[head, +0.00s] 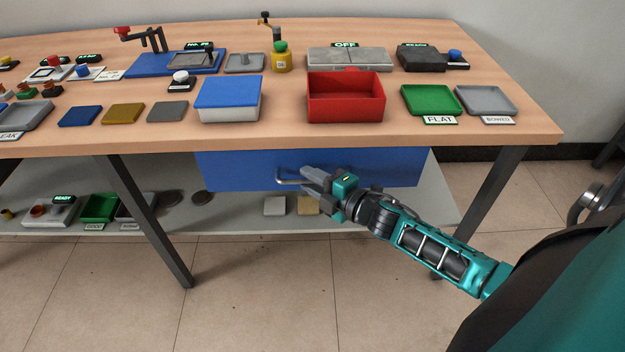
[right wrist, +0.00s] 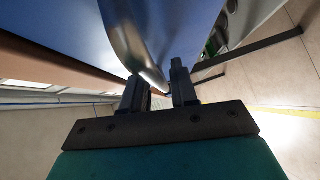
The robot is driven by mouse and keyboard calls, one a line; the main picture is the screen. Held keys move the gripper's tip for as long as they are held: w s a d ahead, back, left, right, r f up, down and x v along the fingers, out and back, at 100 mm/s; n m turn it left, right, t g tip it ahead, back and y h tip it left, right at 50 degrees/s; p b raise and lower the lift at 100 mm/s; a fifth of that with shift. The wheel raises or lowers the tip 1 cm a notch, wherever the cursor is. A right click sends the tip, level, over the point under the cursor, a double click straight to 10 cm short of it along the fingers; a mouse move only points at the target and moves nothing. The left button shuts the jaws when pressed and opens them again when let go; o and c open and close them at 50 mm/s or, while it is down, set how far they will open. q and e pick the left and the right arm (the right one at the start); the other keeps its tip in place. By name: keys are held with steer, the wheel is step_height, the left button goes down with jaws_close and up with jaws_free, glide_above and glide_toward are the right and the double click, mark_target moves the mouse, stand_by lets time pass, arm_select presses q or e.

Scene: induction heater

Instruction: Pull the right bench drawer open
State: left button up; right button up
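The right bench drawer (head: 380,170) has a plain blue front under the bench top, and it appears closed. Its metal bar handle (head: 288,181) sticks out from the front. My right gripper (head: 310,180) is at the handle's right part in the head view. In the right wrist view the curved shiny handle (right wrist: 140,45) reaches down to the gap between the two fingers of my right gripper (right wrist: 160,90). The fingers stand apart, with visible space between them. The far end of the handle is partly hidden by the fingers. My left gripper is not in view.
The wooden bench top (head: 280,140) overhangs the drawer and holds a red bin (head: 346,108), a blue-lidded box (head: 228,108) and several trays. A lower shelf (head: 240,222) and bench legs (head: 492,185) stand below. The floor in front is clear.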

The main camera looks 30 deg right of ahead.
jaws_close()
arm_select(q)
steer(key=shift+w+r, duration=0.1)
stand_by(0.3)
